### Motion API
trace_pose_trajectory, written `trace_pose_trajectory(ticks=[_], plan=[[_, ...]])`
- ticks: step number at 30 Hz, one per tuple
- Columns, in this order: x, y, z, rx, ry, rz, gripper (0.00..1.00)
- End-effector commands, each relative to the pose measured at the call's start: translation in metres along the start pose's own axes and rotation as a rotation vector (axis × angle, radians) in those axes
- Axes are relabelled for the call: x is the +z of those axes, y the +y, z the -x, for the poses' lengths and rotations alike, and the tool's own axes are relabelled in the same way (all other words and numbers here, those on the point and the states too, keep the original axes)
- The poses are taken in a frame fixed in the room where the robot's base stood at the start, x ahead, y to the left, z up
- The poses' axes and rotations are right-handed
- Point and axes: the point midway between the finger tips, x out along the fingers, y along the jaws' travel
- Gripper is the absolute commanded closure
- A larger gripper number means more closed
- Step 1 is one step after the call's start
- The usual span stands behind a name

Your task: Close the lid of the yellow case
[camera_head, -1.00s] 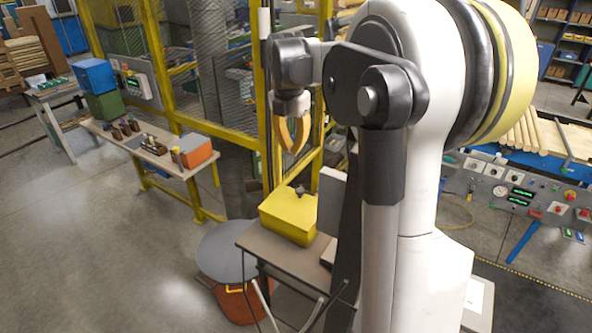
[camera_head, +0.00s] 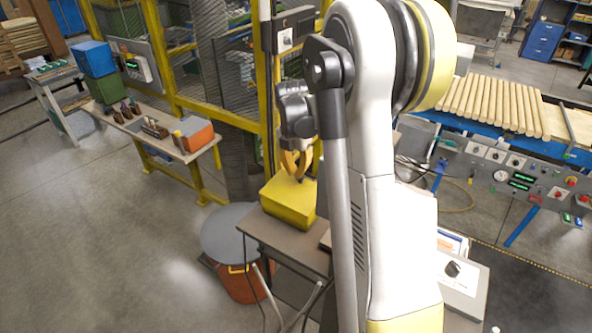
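The yellow case (camera_head: 289,204) sits on a small brown-topped table (camera_head: 285,240) near the middle of the view. My gripper (camera_head: 298,178), with orange-yellow fingers, hangs pointing down at the case's top, overlapping its back edge in the picture. Whether it touches the case cannot be told. The fingertips come together and nothing shows between them. The case's right side is partly hidden by my arm, and the lid's position is not clear from here.
A round grey-topped orange bin (camera_head: 240,282) stands left of the table. A yellow-framed mesh fence (camera_head: 222,80) is behind. A bench (camera_head: 165,142) with an orange box (camera_head: 194,134) is at left. A control panel (camera_head: 515,180) stands at right. Floor at left is clear.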

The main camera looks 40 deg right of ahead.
Motion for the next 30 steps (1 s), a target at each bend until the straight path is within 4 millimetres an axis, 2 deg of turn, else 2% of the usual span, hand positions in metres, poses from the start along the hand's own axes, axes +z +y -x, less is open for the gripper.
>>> trace_pose_trajectory(ticks=[9, 17, 27, 30], plan=[[0.000, 0.000, -0.002, 0.000, 0.000, 0.000, 1.00], [0.004, 0.000, -0.022, 0.000, 0.000, -0.001, 1.00], [0.004, 0.000, -0.019, -0.001, 0.000, 0.000, 1.00], [0.001, 0.004, -0.011, 0.000, 0.000, 0.001, 1.00]])
